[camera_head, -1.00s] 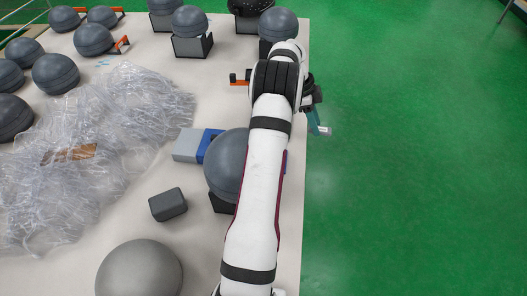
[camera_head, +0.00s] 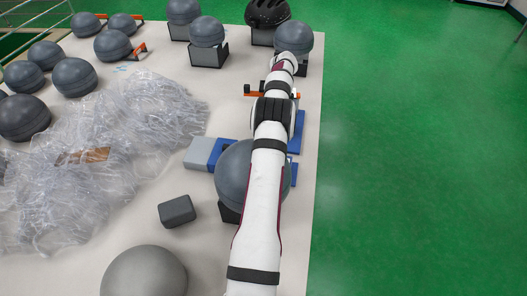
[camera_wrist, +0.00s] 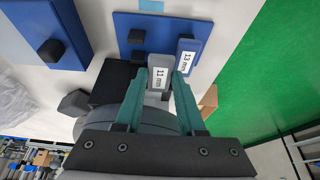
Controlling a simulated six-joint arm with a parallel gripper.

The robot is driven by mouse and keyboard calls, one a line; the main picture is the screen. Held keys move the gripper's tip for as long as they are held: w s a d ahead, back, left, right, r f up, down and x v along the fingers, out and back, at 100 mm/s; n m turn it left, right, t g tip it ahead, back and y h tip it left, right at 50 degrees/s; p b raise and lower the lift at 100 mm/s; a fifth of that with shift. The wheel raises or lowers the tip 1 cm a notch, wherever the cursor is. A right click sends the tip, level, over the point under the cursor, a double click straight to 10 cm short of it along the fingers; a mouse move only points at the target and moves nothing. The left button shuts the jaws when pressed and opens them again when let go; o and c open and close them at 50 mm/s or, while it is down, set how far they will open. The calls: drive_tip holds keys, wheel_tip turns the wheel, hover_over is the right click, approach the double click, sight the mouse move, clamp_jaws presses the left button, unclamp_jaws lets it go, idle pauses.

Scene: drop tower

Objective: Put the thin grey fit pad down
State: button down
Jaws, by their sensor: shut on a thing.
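My gripper (camera_wrist: 162,76) has teal fingers, shut on a thin grey fit pad (camera_wrist: 158,93) with a white "11 mm" label. In the wrist view the pad lies over the near edge of a blue board (camera_wrist: 124,22), beside a blue pad (camera_wrist: 186,62) labelled "13 mm". I cannot tell whether the grey pad touches the board. In the head view my arm hides the gripper and grey pad; part of the blue board (camera_head: 298,128) shows to its right.
A dark round headform (camera_head: 232,172) on a black stand is close to my arm. A blue and grey block (camera_head: 199,153) and a small dark block (camera_head: 177,211) lie left of it. Clear plastic wrap (camera_head: 90,165) covers the left. The table edge and green floor (camera_head: 420,170) are right.

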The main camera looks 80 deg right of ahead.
drive_tip(key=w, duration=0.3)
drive_tip(key=shift+w, duration=0.15)
drive_tip(key=shift+w+f, duration=0.2)
drive_tip(key=shift+w, duration=0.1)
wheel_tip(320, 180, down, 3)
drive_tip(key=shift+f, duration=0.1)
drive_tip(key=c, duration=0.5)
unclamp_jaws()
